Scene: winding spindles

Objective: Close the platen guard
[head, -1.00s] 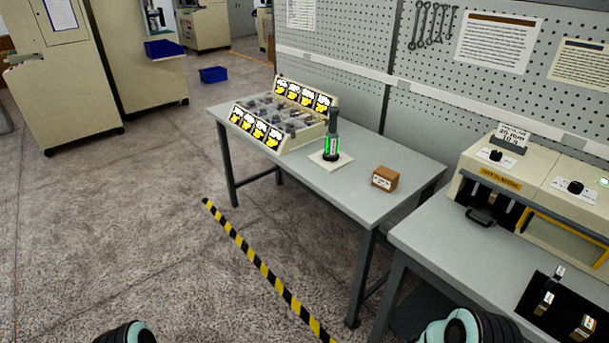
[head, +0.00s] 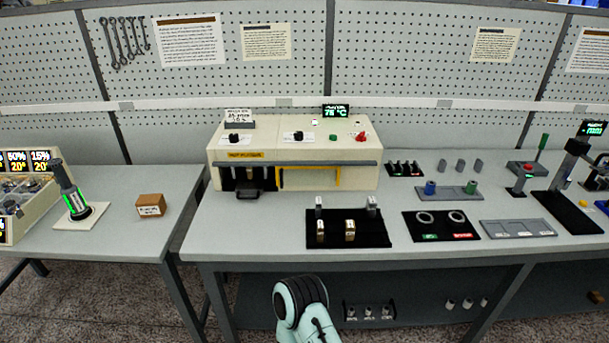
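The cream press machine (head: 292,143) stands at the back of the long bench, with a yellow label on its front left. A yellow guard frame (head: 310,169) sits at its front right of the dark opening (head: 228,176). A grey bar (head: 345,163) runs across the front above it. The left opening looks uncovered, with a black handle (head: 248,192) sticking out in front of it. Neither of my grippers shows; only a teal and black part of my arm shows at the bottom middle, below the bench edge.
A black tray with metal pieces (head: 348,240) lies in front of the machine. Fixtures with rings (head: 440,236) and spools stand to the right. A side table at left holds a brown box (head: 151,206) and a green-lit tool (head: 72,195). The bench's front left is clear.

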